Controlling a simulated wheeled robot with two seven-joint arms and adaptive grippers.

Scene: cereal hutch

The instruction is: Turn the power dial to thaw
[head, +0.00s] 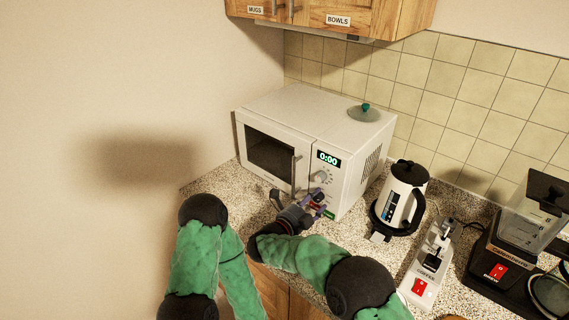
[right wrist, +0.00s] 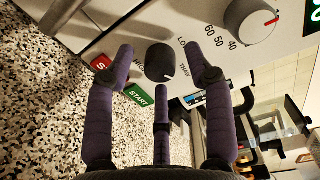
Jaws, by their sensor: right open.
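The white microwave (head: 285,140) stands on the counter against the tiled wall, with a control panel on the right of its front. In the right wrist view, the dark round power dial (right wrist: 160,62) has printed labels beside it, THAW among them. A small pale mark shows near its lower right edge; I cannot tell exactly which label it points to. My right gripper (head: 314,199) is open at the panel. In the wrist view its purple fingers (right wrist: 165,65) are spread around the dial, with no clear contact. My left gripper is out of view.
The grey timer dial (right wrist: 250,20) sits beside the power dial, and the green START button (right wrist: 138,95) and a red button (right wrist: 103,63) are close to the fingers.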

